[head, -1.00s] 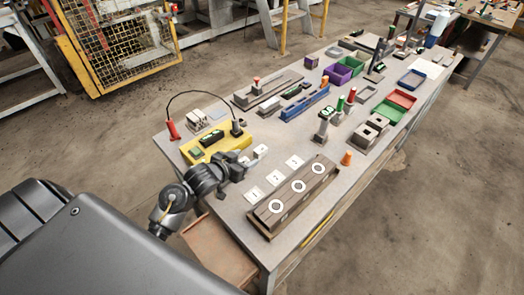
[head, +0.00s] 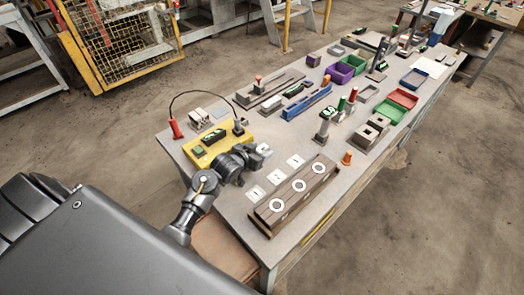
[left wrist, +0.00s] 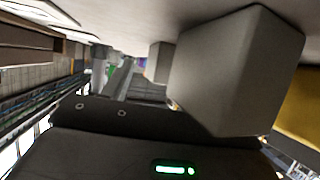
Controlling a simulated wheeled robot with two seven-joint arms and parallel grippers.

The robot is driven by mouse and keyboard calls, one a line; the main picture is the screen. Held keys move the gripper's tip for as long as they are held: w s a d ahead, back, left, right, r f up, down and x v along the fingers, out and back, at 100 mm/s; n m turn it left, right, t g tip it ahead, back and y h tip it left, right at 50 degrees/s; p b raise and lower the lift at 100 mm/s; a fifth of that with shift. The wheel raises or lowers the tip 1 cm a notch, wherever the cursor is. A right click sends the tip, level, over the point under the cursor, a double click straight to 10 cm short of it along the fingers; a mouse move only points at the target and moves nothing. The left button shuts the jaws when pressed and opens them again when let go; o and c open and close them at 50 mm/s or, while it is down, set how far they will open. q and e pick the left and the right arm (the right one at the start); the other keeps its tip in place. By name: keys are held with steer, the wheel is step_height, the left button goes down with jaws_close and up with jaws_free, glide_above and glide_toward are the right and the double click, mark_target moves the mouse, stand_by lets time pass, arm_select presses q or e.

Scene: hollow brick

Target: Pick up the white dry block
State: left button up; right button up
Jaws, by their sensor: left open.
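My left gripper (head: 262,150) is low over the near left part of the table, just right of the yellow box, with its jaws open. A small pale block is at its fingertips and mostly hidden by them in the head view. In the left wrist view, a large pale grey block (left wrist: 230,70) stands close in front of the gripper's dark body (left wrist: 130,135). It looks shaded, so I cannot tell whether it is the white dry block. A smaller block (left wrist: 159,62) shows behind it. Contact with the fingers cannot be told. My right gripper is not in view.
The yellow box (head: 222,146) with a cabled probe lies left of my gripper. White numbered tiles (head: 275,176) and a long dark block with ringed holes (head: 310,180) lie to the right. Rails, a blue holder (head: 305,105) and coloured trays (head: 402,98) fill the far table.

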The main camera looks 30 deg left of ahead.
arm_select(q)
steer(key=c, duration=1.1)
steer(key=shift+c, duration=0.3)
steer(key=shift+r, duration=0.1)
